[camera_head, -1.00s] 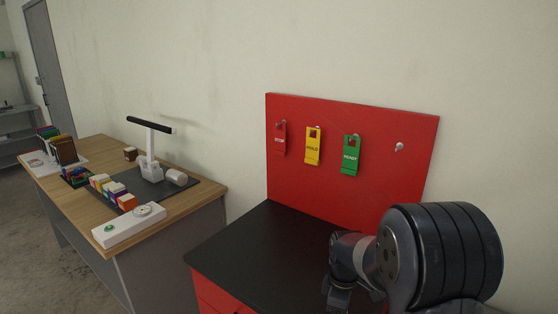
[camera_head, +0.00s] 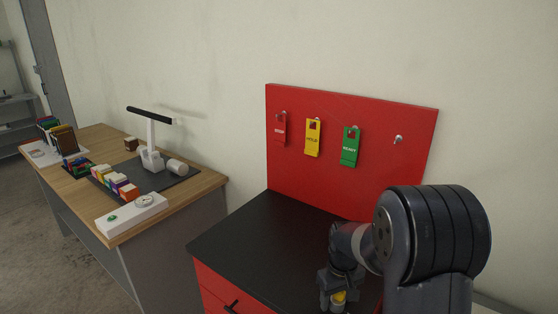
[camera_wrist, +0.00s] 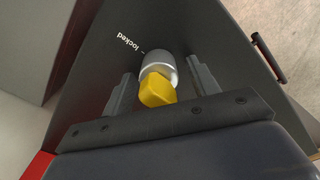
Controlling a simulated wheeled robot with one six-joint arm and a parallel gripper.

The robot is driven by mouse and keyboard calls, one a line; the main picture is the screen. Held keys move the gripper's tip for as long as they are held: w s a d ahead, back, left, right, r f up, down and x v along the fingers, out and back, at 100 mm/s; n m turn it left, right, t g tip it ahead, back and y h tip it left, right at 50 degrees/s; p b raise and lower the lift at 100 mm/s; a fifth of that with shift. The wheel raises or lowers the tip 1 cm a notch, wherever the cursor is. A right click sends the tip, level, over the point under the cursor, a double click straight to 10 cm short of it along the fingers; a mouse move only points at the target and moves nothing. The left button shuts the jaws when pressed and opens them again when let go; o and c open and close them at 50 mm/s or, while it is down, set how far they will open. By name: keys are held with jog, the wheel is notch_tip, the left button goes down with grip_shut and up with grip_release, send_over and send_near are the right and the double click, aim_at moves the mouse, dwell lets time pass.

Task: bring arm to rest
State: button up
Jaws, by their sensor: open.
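My gripper (camera_head: 334,302) shows low in the head view, over the black top of the red cabinet (camera_head: 265,240). In the wrist view its two fingers (camera_wrist: 160,72) stand apart, open. Between them is a yellow knob (camera_wrist: 157,91) on a silver round collar (camera_wrist: 158,67), with the word "locked" printed beside it on the dark surface. I cannot tell whether the fingers touch the knob. A bit of the yellow knob (camera_head: 339,296) also shows by the gripper in the head view. My arm hides the right part of the cabinet top.
A red board (camera_head: 370,170) at the wall carries a red tag (camera_head: 280,130), a yellow tag (camera_head: 313,138) and a green tag (camera_head: 350,147); its right peg (camera_head: 398,140) is bare. A wooden table (camera_head: 205,187) with a lamp (camera_head: 152,140) stands left. The cabinet top's left part is clear.

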jog(key=shift+m, duration=1)
